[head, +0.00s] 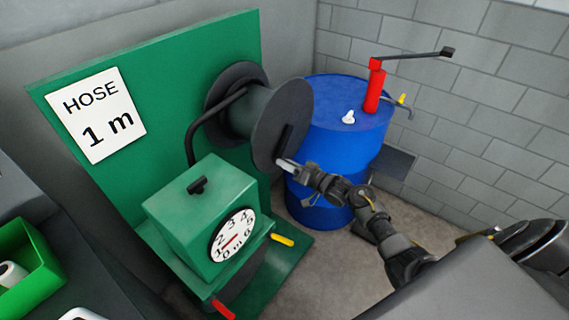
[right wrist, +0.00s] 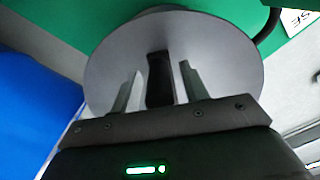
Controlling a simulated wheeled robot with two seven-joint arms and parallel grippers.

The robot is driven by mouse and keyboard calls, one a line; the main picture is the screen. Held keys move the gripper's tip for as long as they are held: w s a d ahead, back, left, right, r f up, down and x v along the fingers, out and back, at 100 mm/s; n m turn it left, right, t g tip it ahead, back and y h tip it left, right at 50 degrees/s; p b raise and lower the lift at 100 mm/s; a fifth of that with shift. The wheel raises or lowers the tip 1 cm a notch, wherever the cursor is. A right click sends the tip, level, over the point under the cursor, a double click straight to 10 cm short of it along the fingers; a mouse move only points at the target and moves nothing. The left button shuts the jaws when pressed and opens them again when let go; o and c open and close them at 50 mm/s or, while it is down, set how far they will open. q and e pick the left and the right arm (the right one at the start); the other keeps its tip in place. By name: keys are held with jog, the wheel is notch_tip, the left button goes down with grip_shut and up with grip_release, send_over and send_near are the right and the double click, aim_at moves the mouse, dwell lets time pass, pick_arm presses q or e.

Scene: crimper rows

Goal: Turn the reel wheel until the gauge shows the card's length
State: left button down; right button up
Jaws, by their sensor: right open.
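The card (head: 97,114) on the green board reads "HOSE 1 m". The reel wheel (head: 284,122) is a dark grey disc on the near end of the drum, with a black handle on its face. The gauge (head: 233,236) is a white dial on the green box; its red needle lies near the low numbers, exact value unclear. My right gripper (head: 290,165) is at the wheel's lower edge. In the right wrist view its open fingers (right wrist: 158,90) stand either side of the black handle (right wrist: 159,79), in front of the disc (right wrist: 215,60); contact cannot be told. My left gripper is not visible.
A blue barrel (head: 335,140) with a red hand pump (head: 375,88) stands right behind my right gripper. A green bin (head: 40,262) is at lower left. A yellow lever (head: 283,240) and a red lever (head: 223,309) stick out by the gauge box.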

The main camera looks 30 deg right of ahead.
jog(key=b+v, duration=0.1)
jog(key=v, duration=0.8)
jog(key=shift+b, duration=0.3)
jog(key=shift+s, duration=0.1)
dwell(1.2)
jog(key=d+f+n+g+h, duration=0.2)
jog(key=d+f+h, duration=0.25)
jog(key=f, duration=0.75)
jog(key=s+f+g+h, duration=0.1)
jog(key=s+f+g, duration=0.1)
jog(key=s+f, duration=0.65)
jog(key=s+f+g+h, duration=0.2)
jog(key=s+f+g, duration=0.15)
jog(key=f, duration=0.95)
jog(key=s+a+f+n+g+b, duration=0.1)
jog(key=s+a+f+g, duration=0.15)
jog(key=s+f, duration=0.6)
jog(key=s+a+f+n+g, duration=0.1)
jog(key=s+a+f+g, duration=0.3)
jog(key=s, duration=0.8)
jog(key=s+a+f, duration=0.2)
jog(key=s+a, duration=0.1)
jog(key=s, duration=0.5)
jog(key=s+a+f+g, duration=0.1)
jog(key=s+a+f, duration=0.2)
jog(key=s, duration=0.5)
jog(key=shift+s+n+b, duration=0.2)
jog(key=shift+n+b, duration=0.2)
